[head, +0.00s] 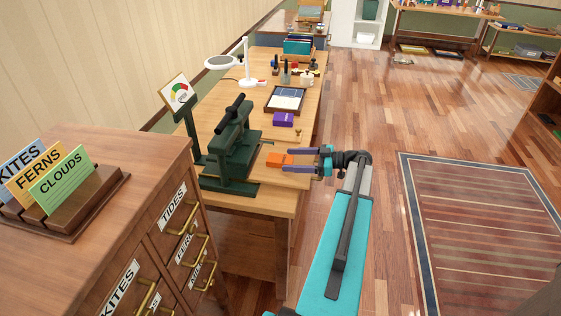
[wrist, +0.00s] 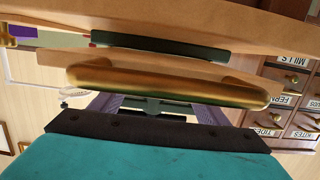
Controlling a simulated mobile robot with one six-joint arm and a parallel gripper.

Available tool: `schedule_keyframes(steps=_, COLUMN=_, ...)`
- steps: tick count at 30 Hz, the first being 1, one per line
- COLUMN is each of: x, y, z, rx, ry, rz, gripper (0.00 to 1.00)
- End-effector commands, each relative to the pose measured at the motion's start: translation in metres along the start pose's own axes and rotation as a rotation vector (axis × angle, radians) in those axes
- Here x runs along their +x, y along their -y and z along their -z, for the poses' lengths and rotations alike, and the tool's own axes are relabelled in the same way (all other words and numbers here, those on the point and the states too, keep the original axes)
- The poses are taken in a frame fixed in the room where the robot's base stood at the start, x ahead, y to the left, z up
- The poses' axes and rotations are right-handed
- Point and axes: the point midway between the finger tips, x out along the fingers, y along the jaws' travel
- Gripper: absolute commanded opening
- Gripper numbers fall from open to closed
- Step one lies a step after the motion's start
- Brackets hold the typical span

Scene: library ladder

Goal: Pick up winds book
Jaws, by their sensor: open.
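I cannot read the name "winds" on anything, so I cannot tell which thing is the winds book. A small orange block (head: 279,160) lies at the right edge of the wooden table (head: 283,203). A purple box-like thing (head: 283,119) lies farther back on the table. My gripper (head: 288,160) is open at the table's right edge, its fingers pointing left, with the orange block at or just beyond the fingertips. In the wrist view the purple fingers (wrist: 158,106) are apart, and a brass handle (wrist: 165,82) crosses in front of them.
A dark green press (head: 231,150) stands left of my gripper on the table. A labelled drawer cabinet (head: 150,160) with a card holder (head: 84,207) stands nearer, at left. A framed panel (head: 286,99) and lamp (head: 245,65) are farther back. Open wood floor and a rug (head: 485,220) lie right.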

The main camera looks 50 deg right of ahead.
Motion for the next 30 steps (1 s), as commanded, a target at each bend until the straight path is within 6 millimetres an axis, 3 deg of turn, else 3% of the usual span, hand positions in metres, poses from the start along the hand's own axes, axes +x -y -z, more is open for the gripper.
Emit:
schedule_keyframes(steps=16, x=0.047, y=0.0, z=0.001, rx=0.001, ry=0.0, rz=0.0, gripper=0.69)
schedule_keyframes(steps=30, x=0.05, y=0.0, z=-0.001, rx=0.0, ry=0.0, rz=-0.002, gripper=0.69)
